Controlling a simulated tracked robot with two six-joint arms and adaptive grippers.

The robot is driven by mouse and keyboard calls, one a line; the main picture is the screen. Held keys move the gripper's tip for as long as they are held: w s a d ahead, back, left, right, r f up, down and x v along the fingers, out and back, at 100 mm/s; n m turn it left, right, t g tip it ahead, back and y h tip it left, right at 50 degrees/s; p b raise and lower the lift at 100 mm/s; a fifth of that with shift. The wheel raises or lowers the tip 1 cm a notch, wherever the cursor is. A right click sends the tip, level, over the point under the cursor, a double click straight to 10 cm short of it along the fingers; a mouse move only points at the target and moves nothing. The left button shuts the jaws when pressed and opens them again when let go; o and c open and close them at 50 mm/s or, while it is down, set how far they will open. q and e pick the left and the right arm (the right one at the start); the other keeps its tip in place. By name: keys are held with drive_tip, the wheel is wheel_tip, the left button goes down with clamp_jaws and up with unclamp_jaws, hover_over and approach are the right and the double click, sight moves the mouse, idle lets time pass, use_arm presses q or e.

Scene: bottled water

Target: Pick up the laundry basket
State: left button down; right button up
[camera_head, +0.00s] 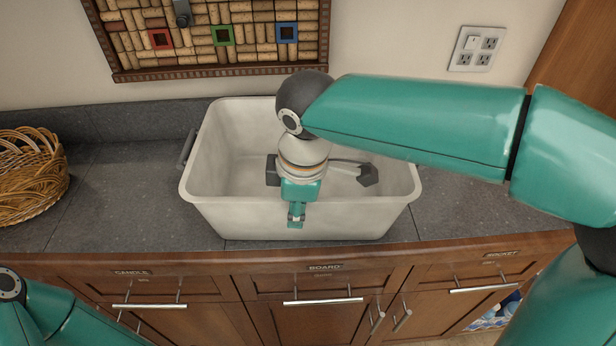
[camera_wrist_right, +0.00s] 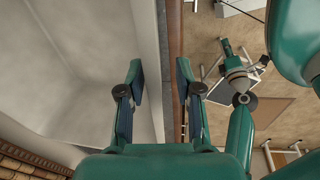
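The laundry basket (camera_head: 225,190) is a large off-white rectangular bin standing upright on the counter, with a dark handle at its left end. My right gripper (camera_head: 296,222) is at the middle of its front wall and covers part of the rim. In the right wrist view the right gripper (camera_wrist_right: 160,85) is open. The basket's wall (camera_wrist_right: 155,60) runs between its fingers, one finger on the inner side and one outside, with gaps showing. My left arm shows at the lower left in the head view. My left gripper (camera_wrist_right: 228,50) appears small in the wrist view; its fingers are unclear.
A wicker basket (camera_head: 30,180) stands on the grey counter (camera_head: 115,190) at the left. Wooden drawers with metal handles (camera_head: 322,301) lie below the counter's front edge. A cork board (camera_head: 215,35) and a socket plate (camera_head: 477,49) are on the wall. A dark-ended object (camera_head: 367,175) shows inside the bin.

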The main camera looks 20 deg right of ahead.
drive_tip(key=shift+w+d+f+p, duration=0.1)
drive_tip(key=shift+w+f, duration=0.1)
drive_tip(key=shift+f, duration=0.7)
drive_tip(key=shift+w+d+f+p, duration=0.1)
drive_tip(key=shift+w+f, duration=0.05)
drive_tip(key=shift+f, duration=0.7)
drive_tip(key=shift+w+d+f+p, duration=0.1)
drive_tip(key=shift+w+f, duration=0.1)
drive_tip(key=shift+f, duration=0.7)
clamp_jaws()
drive_tip(key=shift+a+r, duration=0.1)
